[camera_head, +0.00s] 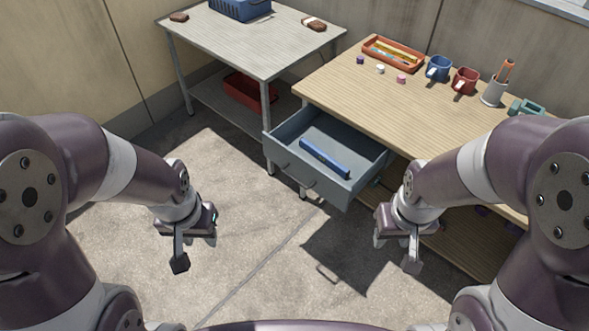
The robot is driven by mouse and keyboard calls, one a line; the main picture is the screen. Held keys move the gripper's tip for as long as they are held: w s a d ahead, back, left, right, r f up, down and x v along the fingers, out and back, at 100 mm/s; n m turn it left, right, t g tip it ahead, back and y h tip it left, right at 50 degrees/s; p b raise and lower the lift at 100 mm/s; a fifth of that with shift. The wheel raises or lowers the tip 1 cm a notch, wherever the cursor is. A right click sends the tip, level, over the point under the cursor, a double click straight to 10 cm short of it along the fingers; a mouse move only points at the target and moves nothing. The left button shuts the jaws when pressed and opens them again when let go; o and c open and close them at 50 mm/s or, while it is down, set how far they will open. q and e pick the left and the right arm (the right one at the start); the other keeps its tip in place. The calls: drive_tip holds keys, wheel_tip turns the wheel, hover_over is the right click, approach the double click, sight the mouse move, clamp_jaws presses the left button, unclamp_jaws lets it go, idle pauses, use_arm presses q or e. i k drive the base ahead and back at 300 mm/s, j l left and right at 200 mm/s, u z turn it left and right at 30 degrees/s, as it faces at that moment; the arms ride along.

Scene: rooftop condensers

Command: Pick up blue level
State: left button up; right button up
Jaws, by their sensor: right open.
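The blue level (325,158) is a long blue bar lying flat inside the open grey drawer (338,188) under the wooden workbench, near the centre of the view. My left gripper (197,248) hangs over the concrete floor to the left of the drawer and below it in the picture. Its fingers look apart, with nothing between them. My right gripper (395,250) is open and empty, to the right of the drawer and below it in the picture. Neither gripper touches the level or the drawer.
A metal table (250,45) stands at the back left, with a red bin (250,92) beneath. The floor in front is mostly clear.

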sight(334, 164)
drive_tip(key=i+l+z, duration=0.4)
drive_tip(key=i, duration=0.45)
drive_tip(key=i+l+z, duration=0.25)
drive_tip(key=i, duration=0.2)
